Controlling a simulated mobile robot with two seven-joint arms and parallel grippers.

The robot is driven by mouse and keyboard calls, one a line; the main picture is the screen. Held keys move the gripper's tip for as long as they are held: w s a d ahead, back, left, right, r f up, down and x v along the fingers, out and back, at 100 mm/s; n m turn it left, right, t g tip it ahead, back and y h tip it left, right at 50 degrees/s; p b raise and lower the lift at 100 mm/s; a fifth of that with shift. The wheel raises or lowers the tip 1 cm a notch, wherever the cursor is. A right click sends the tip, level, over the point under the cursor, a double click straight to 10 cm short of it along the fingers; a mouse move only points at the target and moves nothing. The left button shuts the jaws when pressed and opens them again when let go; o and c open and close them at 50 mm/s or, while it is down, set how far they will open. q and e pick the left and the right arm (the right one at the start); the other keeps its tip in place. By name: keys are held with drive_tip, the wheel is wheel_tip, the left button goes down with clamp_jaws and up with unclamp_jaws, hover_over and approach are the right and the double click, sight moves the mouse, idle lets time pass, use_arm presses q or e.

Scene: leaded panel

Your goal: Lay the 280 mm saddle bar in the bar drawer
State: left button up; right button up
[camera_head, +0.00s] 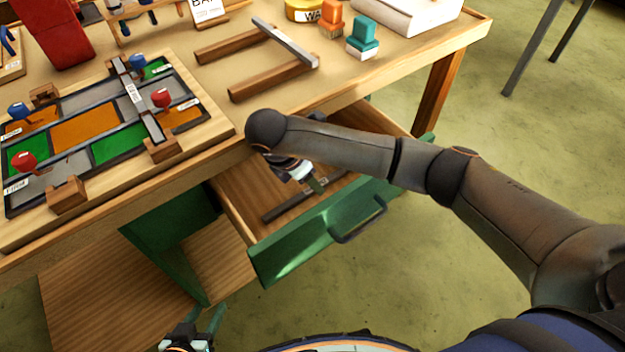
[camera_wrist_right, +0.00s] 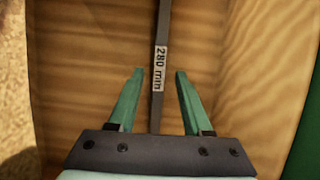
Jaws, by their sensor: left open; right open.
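The 280 mm saddle bar is a thin dark bar (camera_head: 283,206) lying in the open bar drawer. In the right wrist view the bar (camera_wrist_right: 160,97) carries a white "280 mm" label and appears to rest on the drawer's wooden floor. The bar drawer has a green front (camera_head: 300,241) with a dark handle. My right gripper (camera_head: 318,186) is inside the drawer over the bar; its green fingers (camera_wrist_right: 158,72) are open on either side of the label, apart from the bar. My arm hides part of the drawer. My left gripper (camera_head: 211,318) is open and empty, low at the bottom edge.
The leaded panel (camera_head: 85,133) lies on the tabletop at left, with a labelled bar across it and several coloured knobs. Another bar (camera_head: 285,42) rests across two wooden strips. Orange and teal blocks (camera_head: 364,35) stand at the back. Open floor lies to the right.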

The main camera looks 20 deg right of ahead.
drive_tip(key=p+v, duration=0.2)
drive_tip(key=v, duration=0.8)
drive_tip(key=shift+p, duration=0.3)
drive_tip(key=shift+r, duration=0.1)
